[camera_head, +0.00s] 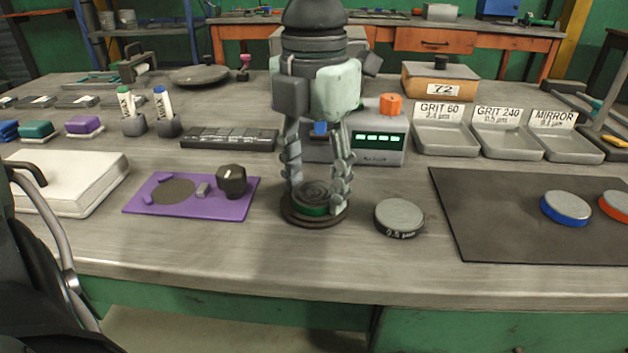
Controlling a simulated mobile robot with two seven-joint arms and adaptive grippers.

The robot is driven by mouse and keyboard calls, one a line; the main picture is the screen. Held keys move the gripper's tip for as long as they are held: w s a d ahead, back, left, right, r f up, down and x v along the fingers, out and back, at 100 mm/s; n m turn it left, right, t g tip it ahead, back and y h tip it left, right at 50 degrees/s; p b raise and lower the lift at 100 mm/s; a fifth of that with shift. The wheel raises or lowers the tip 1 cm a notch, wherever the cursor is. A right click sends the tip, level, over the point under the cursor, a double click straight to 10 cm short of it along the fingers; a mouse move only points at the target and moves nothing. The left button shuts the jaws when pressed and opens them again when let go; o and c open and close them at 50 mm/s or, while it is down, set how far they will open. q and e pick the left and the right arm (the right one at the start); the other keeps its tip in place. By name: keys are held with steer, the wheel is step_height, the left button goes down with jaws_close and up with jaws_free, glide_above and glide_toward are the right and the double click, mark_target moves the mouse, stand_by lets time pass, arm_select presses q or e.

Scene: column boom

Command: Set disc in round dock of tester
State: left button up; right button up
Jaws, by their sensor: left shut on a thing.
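My left gripper (317,196) points straight down at the middle of the table. Its two fingers are shut on a grey disc with a green band (314,209). The disc is at a round dark base (313,221) on the table; I cannot tell whether it rests fully in it. The fingers hide part of the disc's rim. The tester (380,146), a grey box with a lit green display and an orange knob, stands just behind, partly hidden by the gripper. My right gripper is not in view.
A grey disc marked 0.5 µm (399,217) lies close right. A dark mat (500,220) holds a blue-banded disc (566,207) and an orange-banded disc (613,205). Labelled trays (445,138) stand behind. A purple plate (220,208) with a black knob (232,181) is left.

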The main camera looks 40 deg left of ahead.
mark_target(315, 193)
arm_select(q)
steer(key=shift+s+f, duration=0.25)
steer(key=shift+f, duration=0.25)
steer(key=o, duration=1.5)
steer(key=shift+w+f, duration=0.1)
steer(key=shift+f, duration=0.05)
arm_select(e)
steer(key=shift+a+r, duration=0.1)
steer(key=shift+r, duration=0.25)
arm_select(q)
steer(key=shift+w+r, duration=0.1)
steer(key=shift+r, duration=0.25)
steer(key=shift+r+p, duration=0.2)
steer(key=shift+p, duration=0.1)
steer(key=shift+w+r+p, duration=0.1)
steer(key=shift+r+p, duration=0.4)
steer(key=shift+r, duration=0.2)
step_height(315, 193, up, 11)
steer(key=shift+r, duration=0.1)
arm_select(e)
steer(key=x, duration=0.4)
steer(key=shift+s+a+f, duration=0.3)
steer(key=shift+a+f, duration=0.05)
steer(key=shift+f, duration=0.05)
